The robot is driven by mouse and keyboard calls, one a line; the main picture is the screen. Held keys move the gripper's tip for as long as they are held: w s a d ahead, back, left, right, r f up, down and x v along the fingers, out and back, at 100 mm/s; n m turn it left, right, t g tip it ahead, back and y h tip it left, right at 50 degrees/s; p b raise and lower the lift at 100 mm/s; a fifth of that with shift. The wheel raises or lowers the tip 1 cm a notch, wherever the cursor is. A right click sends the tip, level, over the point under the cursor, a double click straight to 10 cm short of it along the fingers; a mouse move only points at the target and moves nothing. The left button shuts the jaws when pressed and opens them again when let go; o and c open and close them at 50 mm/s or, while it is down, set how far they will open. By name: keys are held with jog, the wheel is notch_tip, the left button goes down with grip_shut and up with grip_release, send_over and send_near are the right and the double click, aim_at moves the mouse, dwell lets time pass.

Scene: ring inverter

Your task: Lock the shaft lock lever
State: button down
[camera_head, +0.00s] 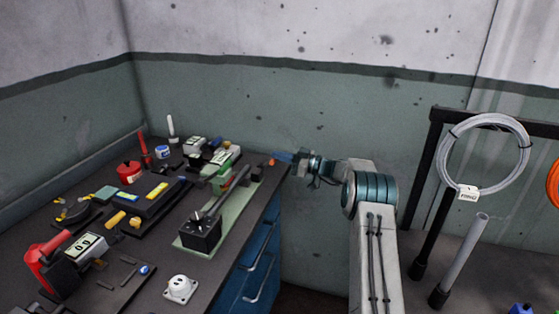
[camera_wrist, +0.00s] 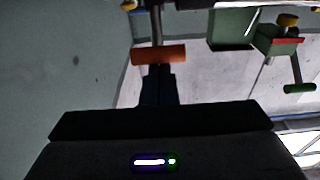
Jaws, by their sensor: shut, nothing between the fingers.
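An orange cylindrical grip (camera_wrist: 158,54), apparently the end of the shaft lock lever, sits on a thin grey rod (camera_wrist: 156,25) in the wrist view. In the head view a small orange tip (camera_head: 272,162) shows at the bench's far right edge, just left of my gripper (camera_head: 281,157). My gripper also shows in the wrist view (camera_wrist: 158,72), with its dark blue fingers shut and empty. The fingertips are very close to the orange grip or touching it; I cannot tell which. The far side of the grip is hidden.
A black box (camera_head: 200,236) with a grey bar stands on a green plate (camera_head: 178,245). Several tools and devices crowd the dark bench. A green-ended handle (camera_wrist: 300,88) hangs at right in the wrist view. A rack with a wire coil (camera_head: 522,130) stands right of my arm.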

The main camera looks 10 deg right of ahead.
jog(key=f+b, duration=0.1)
jog(key=b, duration=0.2)
jog(key=shift+s+d+f+y, duration=0.1)
jog(key=shift+d+y, duration=0.1)
jog(key=shift+y, duration=0.1)
jog(key=shift+f+b, duration=0.1)
jog(key=shift+b, duration=0.55)
jog(key=b, duration=0.4)
jog(key=d+f+t+y+b, duration=0.1)
jog(key=b, duration=0.3)
jog(key=shift+s+f, duration=0.2)
jog(key=shift+s, duration=0.05)
jog(key=shift+r+b, duration=0.1)
jog(key=shift+b, duration=0.2)
